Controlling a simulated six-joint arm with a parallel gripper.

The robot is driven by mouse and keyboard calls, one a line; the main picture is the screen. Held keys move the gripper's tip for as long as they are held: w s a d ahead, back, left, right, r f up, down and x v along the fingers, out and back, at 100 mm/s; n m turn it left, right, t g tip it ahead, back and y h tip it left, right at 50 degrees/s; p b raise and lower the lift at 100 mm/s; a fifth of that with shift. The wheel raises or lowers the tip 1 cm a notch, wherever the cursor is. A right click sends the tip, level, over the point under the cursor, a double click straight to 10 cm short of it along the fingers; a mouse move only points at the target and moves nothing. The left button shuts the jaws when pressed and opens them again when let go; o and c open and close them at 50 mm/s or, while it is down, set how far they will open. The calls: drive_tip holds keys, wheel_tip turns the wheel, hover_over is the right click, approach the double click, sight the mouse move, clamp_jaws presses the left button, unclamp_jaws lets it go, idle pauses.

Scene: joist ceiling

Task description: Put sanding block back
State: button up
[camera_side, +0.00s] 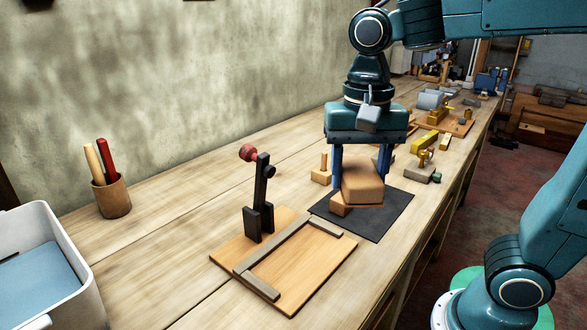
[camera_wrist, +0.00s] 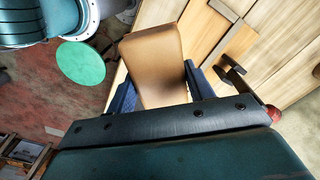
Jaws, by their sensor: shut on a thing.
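The sanding block, an orange-brown block with rounded edges (camera_side: 364,186), is between the two blue fingers of my gripper (camera_side: 361,172) in the side view. My gripper is shut on it and points down over a dark grey mat (camera_side: 388,217). A small tan wooden piece (camera_side: 340,205) shows just under the block's lower left side; I cannot tell whether they touch. In the wrist view the block (camera_wrist: 153,62) fills the space between the fingers of my gripper (camera_wrist: 160,84) and hides what lies under it.
A wooden board with a grey L-shaped fence and an upright toggle clamp (camera_side: 259,205) stands front left of the mat. A wooden peg block (camera_side: 321,172) is behind left. Brass and yellow tools (camera_side: 426,143) lie to the right. A pencil cup (camera_side: 111,196) and white bin (camera_side: 78,262) are left.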

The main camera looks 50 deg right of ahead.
drive_tip(key=shift+s+a+r+n, duration=0.2)
drive_tip(key=shift+s+a, duration=0.1)
drive_tip(key=shift+s, duration=0.25)
drive_tip(key=shift+s+a+r+n, duration=0.1)
drive_tip(key=shift+s+a+n, duration=0.15)
drive_tip(key=shift+s, duration=0.3)
drive_tip(key=shift+f, duration=0.15)
wheel_tip(320, 180, down, 16)
drive_tip(key=shift+f, duration=1.9)
drive_tip(key=shift+f, duration=0.6)
drive_tip(key=o, duration=0.9)
drive_tip(key=shift+o, duration=0.2)
